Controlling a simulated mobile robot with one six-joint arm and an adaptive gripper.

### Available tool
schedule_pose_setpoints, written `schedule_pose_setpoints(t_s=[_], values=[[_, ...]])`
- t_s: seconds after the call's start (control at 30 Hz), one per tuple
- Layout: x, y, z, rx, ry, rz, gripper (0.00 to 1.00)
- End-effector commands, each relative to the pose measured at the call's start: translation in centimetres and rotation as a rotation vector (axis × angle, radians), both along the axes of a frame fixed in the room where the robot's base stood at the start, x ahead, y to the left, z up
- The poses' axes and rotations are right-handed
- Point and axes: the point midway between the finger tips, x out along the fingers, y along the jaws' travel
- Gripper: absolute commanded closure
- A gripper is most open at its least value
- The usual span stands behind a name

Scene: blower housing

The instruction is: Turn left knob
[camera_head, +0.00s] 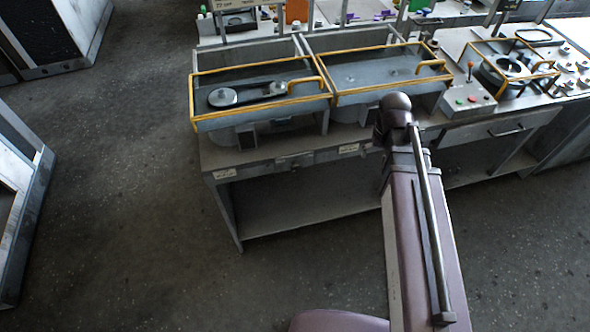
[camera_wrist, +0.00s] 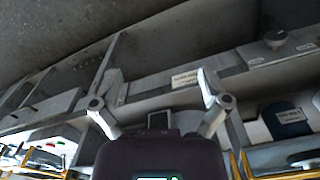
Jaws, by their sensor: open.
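A grey knob (camera_wrist: 275,39) is on the front panel of the workbench, at the upper right of the wrist view. Small white labels are next to it. My gripper (camera_wrist: 158,82) is open and empty in the wrist view, its two fingers spread wide. The knob is to the right of the right finger and apart from it. A white label (camera_wrist: 185,79) on the panel shows between the fingers. In the head view, the panel shows small fittings (camera_head: 295,163) left of my arm, too small to make out. My gripper cannot be made out there.
The workbench (camera_head: 212,158) carries two trays with yellow rails (camera_head: 262,72), (camera_head: 375,52) and an open lower shelf. A panel with buttons and a lever (camera_head: 470,97) is at right. The floor (camera_head: 130,190) in front and left is clear.

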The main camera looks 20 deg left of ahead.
Motion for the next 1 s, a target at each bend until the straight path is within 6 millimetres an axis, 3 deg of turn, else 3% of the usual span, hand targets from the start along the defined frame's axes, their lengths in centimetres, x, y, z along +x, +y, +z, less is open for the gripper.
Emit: schedule_pose_setpoints(t_s=[0.03,0.27,0.4,0.6,0.8,1.0], values=[[0.8,2.0,-0.6,0.0,0.0,0.03,0.05],[2.0,10.1,-1.8,0.0,0.0,0.149,0.05],[2.1,15.2,-2.5,0.0,0.0,0.219,0.05],[1.5,21.2,-3.3,0.001,0.001,0.301,0.05],[0.9,24.3,-3.6,0.001,0.001,0.344,0.05],[0.7,24.9,-3.6,0.001,0.001,0.352,0.05]])
